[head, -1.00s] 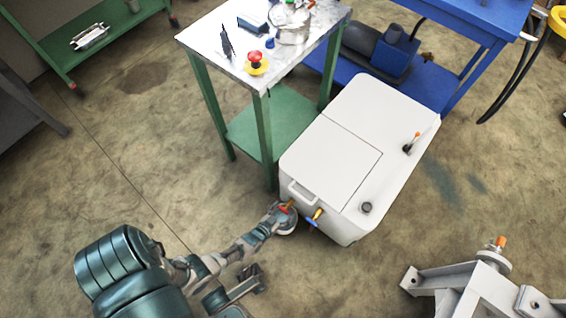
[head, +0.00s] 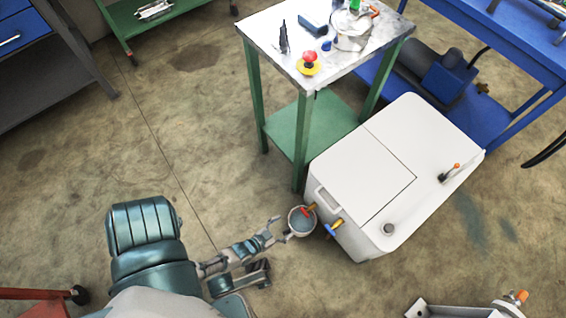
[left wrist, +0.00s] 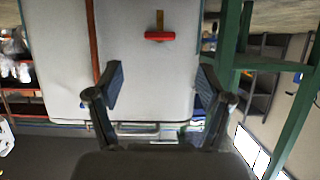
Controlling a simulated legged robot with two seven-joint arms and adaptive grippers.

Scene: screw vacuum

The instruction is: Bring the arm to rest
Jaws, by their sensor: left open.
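My left arm reaches in from the bottom left of the head view. My right gripper is not in view.
A green-legged table (head: 262,27) with a red emergency button (head: 310,57) stands behind the machine. A blue bench (head: 500,50) is at the back right. A grey metal frame (head: 440,309) is at the bottom right. The floor left of my gripper is clear.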

